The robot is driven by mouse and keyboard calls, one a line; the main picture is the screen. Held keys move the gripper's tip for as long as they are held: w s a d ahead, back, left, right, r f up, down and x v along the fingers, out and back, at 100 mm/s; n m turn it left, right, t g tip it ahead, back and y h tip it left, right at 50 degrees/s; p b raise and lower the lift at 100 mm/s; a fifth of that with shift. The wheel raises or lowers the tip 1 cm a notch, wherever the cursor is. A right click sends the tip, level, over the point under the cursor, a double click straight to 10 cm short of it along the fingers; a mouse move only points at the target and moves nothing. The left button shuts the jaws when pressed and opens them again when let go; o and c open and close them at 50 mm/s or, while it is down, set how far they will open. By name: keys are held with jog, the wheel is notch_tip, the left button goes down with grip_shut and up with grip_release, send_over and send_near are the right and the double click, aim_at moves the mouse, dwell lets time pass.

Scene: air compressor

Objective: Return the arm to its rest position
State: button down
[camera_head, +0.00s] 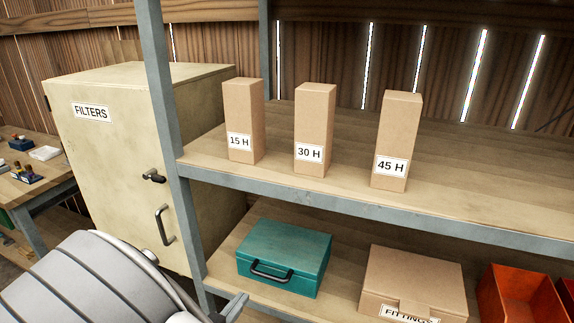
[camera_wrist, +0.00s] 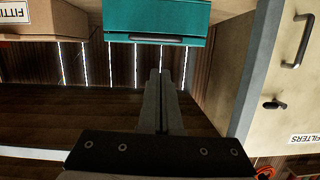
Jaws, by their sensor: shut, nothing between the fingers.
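My gripper (camera_wrist: 156,74) shows in the wrist view, with its two dark fingers together and nothing between them. The wrist picture is upside down. The fingers point toward the lower shelf area, near the teal metal box (camera_wrist: 157,15), with no clear contact. In the head view, my pale grey arm (camera_head: 85,285) fills the lower left corner, in front of the filters cabinet (camera_head: 110,150) and left of the shelf.
Three cartons marked 15 H (camera_head: 243,115), 30 H (camera_head: 314,125) and 45 H (camera_head: 397,135) stand on the upper shelf. Below are the teal box (camera_head: 284,255), a fittings carton (camera_head: 415,280) and red bins (camera_head: 520,295). A grey shelf post (camera_head: 163,110) stands near my arm.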

jog(key=w+r+g+y, duration=0.2)
jog(key=w+r+y, duration=0.1)
jog(key=w, duration=0.2)
jog(key=d+r+n+g+y, duration=0.1)
jog(key=d+r+g+y, duration=0.15)
jog(key=r, duration=0.35)
jog(key=d+r+n+g+y, duration=0.1)
jog(key=d+r+y, duration=0.1)
jog(key=r+y, duration=0.35)
jog(key=s+d+r+n+g+h, duration=0.1)
jog(key=s+d+r+h, duration=0.2)
jog(key=s+d, duration=0.6)
jog(key=s+d+r+n+g+h, duration=0.1)
jog(key=s+d+r+g+h, duration=0.1)
jog(key=s+d, duration=0.7)
jog(key=d+r+h, duration=0.1)
jog(key=d, duration=0.2)
jog(key=shift+s+d, duration=0.15)
jog(key=shift+s, duration=0.2)
jog(key=shift+d+r, duration=0.1)
